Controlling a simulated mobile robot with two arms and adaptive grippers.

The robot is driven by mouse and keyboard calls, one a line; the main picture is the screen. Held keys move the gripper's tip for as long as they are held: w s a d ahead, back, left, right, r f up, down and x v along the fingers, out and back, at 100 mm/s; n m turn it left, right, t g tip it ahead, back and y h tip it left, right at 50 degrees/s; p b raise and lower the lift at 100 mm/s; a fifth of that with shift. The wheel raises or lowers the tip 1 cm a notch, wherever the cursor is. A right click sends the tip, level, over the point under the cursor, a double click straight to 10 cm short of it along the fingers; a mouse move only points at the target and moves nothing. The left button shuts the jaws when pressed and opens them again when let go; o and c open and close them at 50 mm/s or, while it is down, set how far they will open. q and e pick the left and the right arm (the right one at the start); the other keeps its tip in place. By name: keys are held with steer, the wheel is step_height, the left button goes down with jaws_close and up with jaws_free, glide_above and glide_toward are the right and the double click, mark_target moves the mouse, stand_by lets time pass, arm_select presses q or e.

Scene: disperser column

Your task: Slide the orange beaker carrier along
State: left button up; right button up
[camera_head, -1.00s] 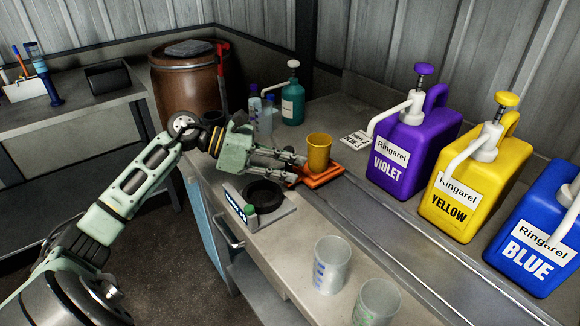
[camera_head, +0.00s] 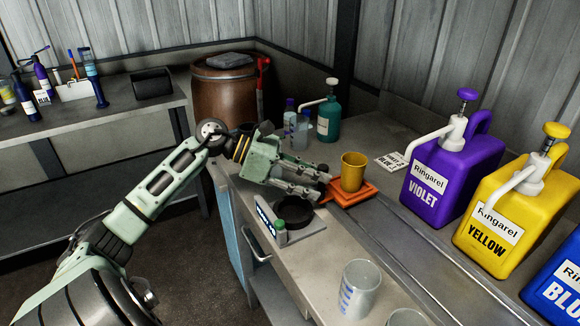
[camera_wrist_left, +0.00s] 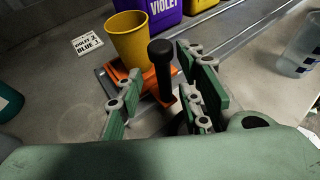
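The orange beaker carrier (camera_head: 366,193) lies flat on the bench by the rail, with a yellow beaker (camera_head: 353,172) standing upright on it. In the left wrist view the carrier (camera_wrist_left: 152,84) has an upright black handle (camera_wrist_left: 161,70) on the near side of the yellow beaker (camera_wrist_left: 128,40). My left gripper (camera_head: 322,184) is low over the bench at the carrier's left side. Its fingers are apart in the left wrist view (camera_wrist_left: 157,85), with the black handle between them. I cannot tell whether a finger touches it. My right gripper is not in view.
A scale with a black dish (camera_head: 300,217) sits just in front of the left gripper. Violet (camera_head: 450,170) and yellow (camera_head: 508,205) canisters stand to the right behind the rail. A clear beaker (camera_head: 358,289) stands nearer. Bottles (camera_head: 328,122) stand behind the gripper.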

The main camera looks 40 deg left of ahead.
arm_select(q)
steer(key=v, duration=1)
